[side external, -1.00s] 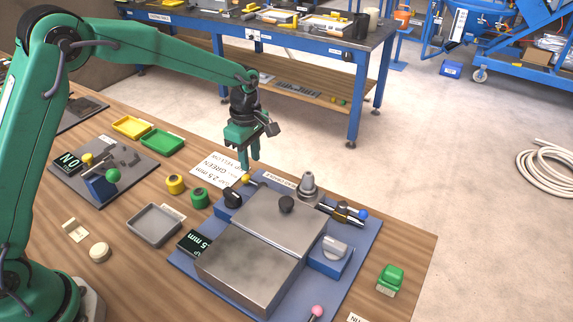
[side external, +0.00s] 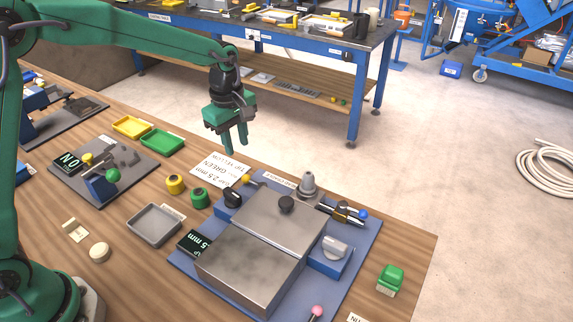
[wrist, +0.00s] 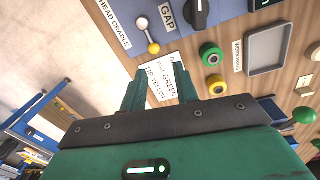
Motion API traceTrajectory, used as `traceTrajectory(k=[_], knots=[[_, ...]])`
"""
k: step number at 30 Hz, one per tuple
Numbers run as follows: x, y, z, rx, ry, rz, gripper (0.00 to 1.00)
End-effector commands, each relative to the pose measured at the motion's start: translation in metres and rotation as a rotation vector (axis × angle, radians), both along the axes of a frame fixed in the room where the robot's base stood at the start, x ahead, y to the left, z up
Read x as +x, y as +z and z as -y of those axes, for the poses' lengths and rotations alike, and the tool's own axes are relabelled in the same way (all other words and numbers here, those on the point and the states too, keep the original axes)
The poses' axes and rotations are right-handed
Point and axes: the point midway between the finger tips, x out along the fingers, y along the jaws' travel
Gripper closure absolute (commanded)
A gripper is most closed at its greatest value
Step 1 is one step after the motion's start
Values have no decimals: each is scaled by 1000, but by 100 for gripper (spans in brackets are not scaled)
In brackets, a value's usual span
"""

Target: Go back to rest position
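My gripper (side external: 236,147) hangs in the air past the back edge of the wooden bench, fingers pointing down, above and behind the printed white card (side external: 219,171). It also shows in the wrist view (wrist: 160,72), where its two green fingers stand apart with nothing between them. The gripper is open and empty. My gripper touches nothing that I can see.
Yellow (side external: 175,184) and green (side external: 199,197) round pieces stand near the card, beside a grey tray (side external: 155,224). Yellow (side external: 133,127) and green (side external: 162,143) trays lie along the bench's back edge. A blue-framed table (side external: 353,110) stands behind, with open floor between.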

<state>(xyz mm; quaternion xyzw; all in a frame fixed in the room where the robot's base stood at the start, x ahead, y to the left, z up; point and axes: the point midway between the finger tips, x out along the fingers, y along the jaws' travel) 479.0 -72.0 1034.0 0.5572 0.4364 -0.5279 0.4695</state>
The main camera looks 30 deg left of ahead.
Motion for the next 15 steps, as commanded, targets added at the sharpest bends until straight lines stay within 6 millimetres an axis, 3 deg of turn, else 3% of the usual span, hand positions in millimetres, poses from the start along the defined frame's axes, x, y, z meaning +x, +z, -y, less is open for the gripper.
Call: traceTrajectory(k=[6, 15], knots=[[-31, 40, -14, 11, -188, 66, 70], [-79, 80, -32, 49, -449, 149, 70]])
